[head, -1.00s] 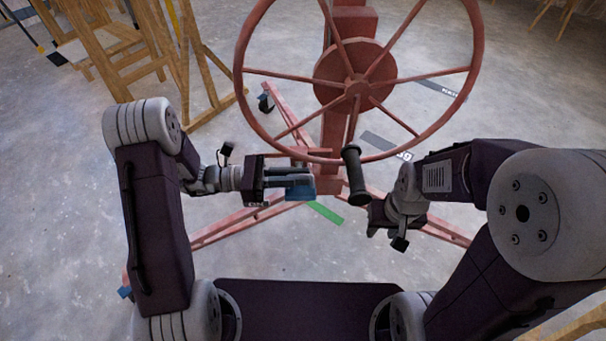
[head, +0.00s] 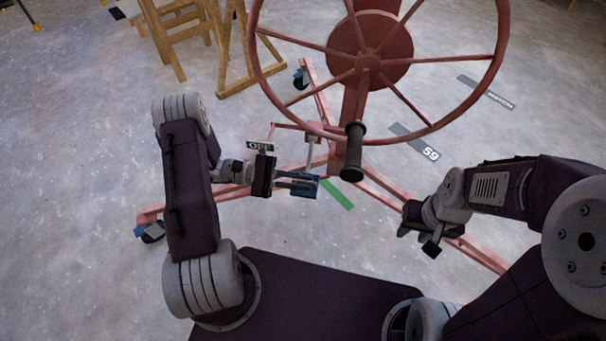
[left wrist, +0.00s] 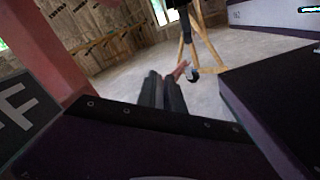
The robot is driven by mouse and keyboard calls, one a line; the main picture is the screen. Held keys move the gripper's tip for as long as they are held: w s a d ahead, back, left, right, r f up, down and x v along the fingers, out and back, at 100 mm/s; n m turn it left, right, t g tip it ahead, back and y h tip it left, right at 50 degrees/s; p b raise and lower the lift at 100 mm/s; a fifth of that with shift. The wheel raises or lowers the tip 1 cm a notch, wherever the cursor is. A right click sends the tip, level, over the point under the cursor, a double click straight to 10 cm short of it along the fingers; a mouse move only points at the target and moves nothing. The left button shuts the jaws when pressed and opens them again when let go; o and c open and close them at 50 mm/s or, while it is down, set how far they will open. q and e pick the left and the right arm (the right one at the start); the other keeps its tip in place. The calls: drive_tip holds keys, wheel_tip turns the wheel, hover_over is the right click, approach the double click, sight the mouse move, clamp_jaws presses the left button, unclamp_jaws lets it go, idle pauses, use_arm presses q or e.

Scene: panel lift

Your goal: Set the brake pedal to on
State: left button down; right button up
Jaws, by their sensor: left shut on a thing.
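A blue brake pedal (head: 305,190) shows at the fingertips of my left gripper (head: 300,183), low on the red panel lift, left of its post. My left gripper is shut on it and hides part of it. In the left wrist view, the two dark fingers (left wrist: 163,92) are close together, and the pedal cannot be made out. A sign (head: 260,146) reading OFF stands just behind this gripper; its letters show in the left wrist view (left wrist: 18,115). My right gripper (head: 408,222) hangs away from the pedal, right of the post; its jaw opening is unclear.
The lift's large red handwheel (head: 368,62) with a black handle (head: 354,150) stands above and right of the pedal. Its red legs (head: 385,185) run along the floor to casters (head: 150,233). Wooden trestles (head: 235,60) stand back left. Open floor lies around.

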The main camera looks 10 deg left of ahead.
use_arm(q)
drive_tip(key=shift+w+f, duration=0.15)
drive_tip(key=shift+f, duration=0.75)
drive_tip(key=c, duration=1.5)
unclamp_jaws()
drive_tip(key=shift+a, duration=0.15)
drive_tip(key=a+p, duration=0.1)
drive_tip(key=a, duration=0.2)
drive_tip(key=a+p, duration=0.1)
drive_tip(key=a, duration=0.2)
drive_tip(key=a+p, duration=0.1)
drive_tip(key=a, duration=0.2)
drive_tip(key=shift+s+p, duration=0.3)
drive_tip(key=shift+p, duration=0.05)
